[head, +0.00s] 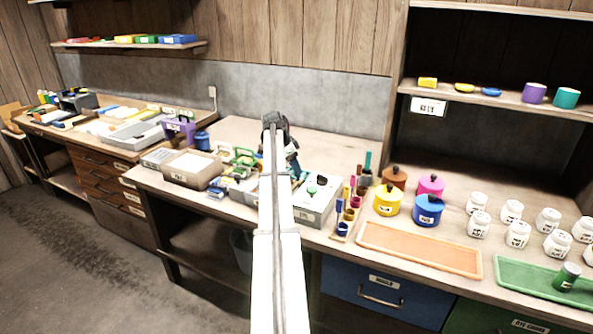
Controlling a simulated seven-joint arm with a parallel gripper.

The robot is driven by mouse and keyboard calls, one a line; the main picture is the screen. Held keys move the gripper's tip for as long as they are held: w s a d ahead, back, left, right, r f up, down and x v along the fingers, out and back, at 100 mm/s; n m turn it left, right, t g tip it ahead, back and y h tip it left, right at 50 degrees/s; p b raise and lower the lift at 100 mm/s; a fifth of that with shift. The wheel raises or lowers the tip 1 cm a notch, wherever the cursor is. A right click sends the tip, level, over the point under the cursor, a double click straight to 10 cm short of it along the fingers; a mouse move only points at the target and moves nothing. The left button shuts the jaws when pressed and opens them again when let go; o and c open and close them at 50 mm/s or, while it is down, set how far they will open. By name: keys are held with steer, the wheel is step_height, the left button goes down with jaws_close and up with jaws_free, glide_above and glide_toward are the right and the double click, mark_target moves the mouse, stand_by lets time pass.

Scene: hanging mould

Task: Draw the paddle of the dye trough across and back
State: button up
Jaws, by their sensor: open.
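My arm reaches up the middle of the head view, and my gripper (291,158) is at its far end, above the back part of the middle bench (235,130). The jaws are open and partly hidden by my arm; I see nothing held.
Small green and yellow items crowd the bench left of my arm, near a cardboard-coloured box (191,169). Right stand colourful cups, lidded pots (387,200), white jars (479,201), an orange tray (420,249) and a green tray (550,285). The bench's back is clear.

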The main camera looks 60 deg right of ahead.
steer(key=shift+x, duration=1.3)
steer(key=shift+c, duration=0.5)
jaws_close()
